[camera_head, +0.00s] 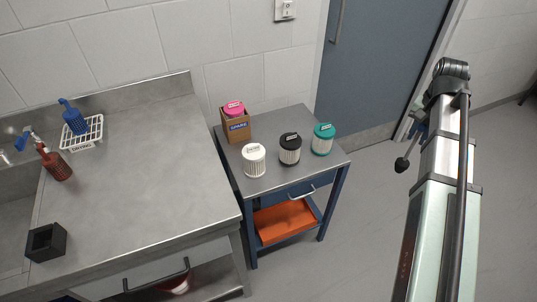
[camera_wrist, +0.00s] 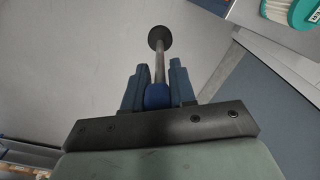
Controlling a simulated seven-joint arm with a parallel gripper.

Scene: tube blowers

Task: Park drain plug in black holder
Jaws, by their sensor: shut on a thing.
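My gripper (camera_head: 419,132) is at the right of the head view, over the floor and apart from the trolley. It also shows in the wrist view (camera_wrist: 157,92), its two blue-grey fingers shut on the drain plug (camera_wrist: 158,38). The plug has a dark round stopper, a thin metal rod and a blue end between the fingers. In the head view the plug's dark stopper (camera_head: 402,164) hangs down and to the left from my gripper. The black holder (camera_head: 47,242) is a square open-topped block on the steel counter at lower left, far from my gripper; its inside is dark.
A trolley (camera_head: 283,175) carries white, black and teal lidded canisters and a cardboard box with a pink-lidded one. The steel counter (camera_head: 140,150) is mostly clear. A white rack (camera_head: 87,132) with a blue item, and a reddish-brown bottle (camera_head: 56,165), stand near the sink.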

